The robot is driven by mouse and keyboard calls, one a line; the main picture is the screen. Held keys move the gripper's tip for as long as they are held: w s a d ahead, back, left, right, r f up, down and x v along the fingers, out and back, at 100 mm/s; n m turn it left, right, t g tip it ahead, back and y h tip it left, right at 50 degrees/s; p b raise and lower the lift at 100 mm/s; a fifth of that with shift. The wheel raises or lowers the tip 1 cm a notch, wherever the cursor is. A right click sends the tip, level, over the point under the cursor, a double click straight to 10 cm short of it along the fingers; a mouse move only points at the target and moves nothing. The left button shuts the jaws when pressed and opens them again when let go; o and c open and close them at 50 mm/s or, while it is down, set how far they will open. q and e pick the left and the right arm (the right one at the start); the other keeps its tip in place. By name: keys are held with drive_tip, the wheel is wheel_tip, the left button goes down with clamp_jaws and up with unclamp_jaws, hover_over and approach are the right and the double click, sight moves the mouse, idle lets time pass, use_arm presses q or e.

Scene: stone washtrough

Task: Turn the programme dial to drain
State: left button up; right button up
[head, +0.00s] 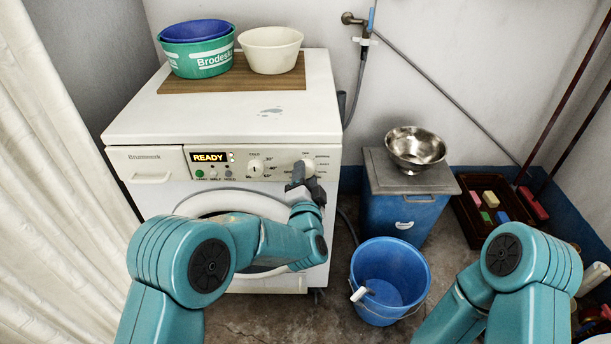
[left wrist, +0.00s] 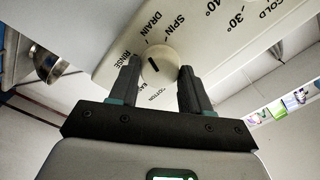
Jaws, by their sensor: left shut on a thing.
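The white washing machine (head: 245,110) stands ahead with its control panel facing me. Its round programme dial (head: 304,166) is at the panel's right end and also shows in the left wrist view (left wrist: 162,64). My left gripper (head: 301,176) is shut on the dial, one finger on each side of it, as the left wrist view (left wrist: 160,80) shows. The dial's dark mark points up and left in that view, towards the RINSE and DRAIN side; its exact setting is hard to tell. The display (head: 209,157) reads READY. My right gripper is out of view.
A green tub (head: 200,62) with a blue one inside and a cream bowl (head: 270,50) stand on a board on the machine. A blue bucket (head: 388,280) is on the floor. A metal bowl (head: 415,147) sits on a blue bin (head: 405,205).

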use_arm(q)
drive_tip(key=shift+f, duration=0.1)
idle(0.3)
drive_tip(key=o, duration=1.1)
drive_tip(key=shift+c, duration=0.2)
drive_tip(key=s, duration=1.6)
drive_tip(key=shift+s+p, duration=0.2)
drive_tip(key=shift+p, duration=0.25)
